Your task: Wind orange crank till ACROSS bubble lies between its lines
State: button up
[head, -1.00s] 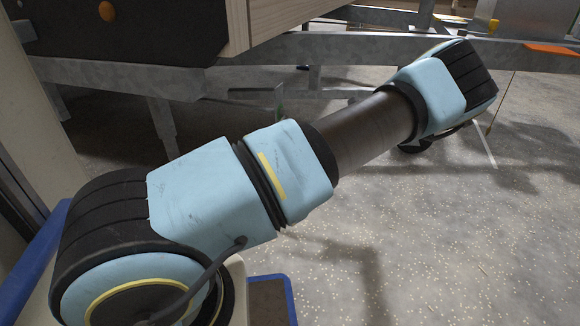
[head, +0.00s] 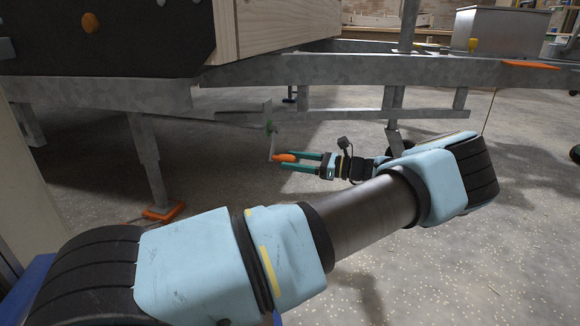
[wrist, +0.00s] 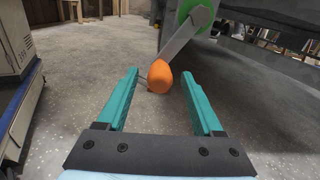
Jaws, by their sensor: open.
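The orange crank knob (head: 284,157) sits at the lower end of a grey crank arm below the trailer frame. In the wrist view the orange knob (wrist: 160,77) shows between and just beyond the tips of my open fingers, and its grey arm (wrist: 185,38) slants up right to a green hub (wrist: 196,14). My gripper (head: 300,161) is open, with teal fingers reaching left toward the knob. In the wrist view my gripper (wrist: 160,82) holds nothing. I see no level or ACROSS bubble in either view.
The galvanised trailer frame (head: 330,69) runs across above the crank. A steel leg with an orange foot (head: 163,212) stands at left. A grey cabinet (wrist: 15,60) is at the wrist view's left. Speckled floor (head: 480,240) is clear at right.

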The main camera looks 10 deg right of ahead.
jog(key=shift+w+a, duration=0.3)
jog(key=shift+a, duration=0.35)
grip_shut()
dwell(1.0)
